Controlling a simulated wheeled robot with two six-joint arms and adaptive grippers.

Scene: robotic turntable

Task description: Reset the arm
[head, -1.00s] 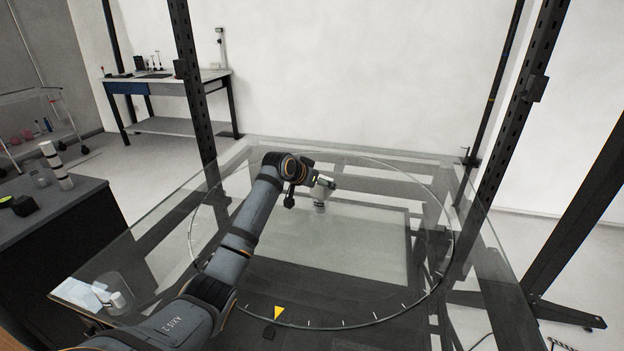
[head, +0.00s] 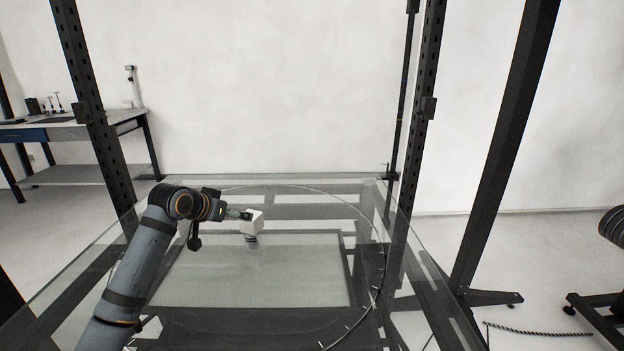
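My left arm comes in from the lower left and reaches over the glass turntable (head: 300,318). My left gripper (head: 243,215) is above the glass, left of the picture's middle. A small white block-shaped thing (head: 253,221) with a dark lower end is at its fingertips. It seems to be held above the glass, with a faint reflection below. The fingers are too small and covered to tell how they sit on it. My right gripper is not in view; a dark rounded part (head: 612,228), perhaps of my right arm, shows at the right edge.
Dark perforated posts (head: 92,125) and a slanted dark post (head: 505,150) stand around the glass. A workbench (head: 75,130) with small tools is at the back left. A dark stand foot (head: 600,318) and a cable (head: 540,332) are on the right floor. The glass right of my gripper looks clear.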

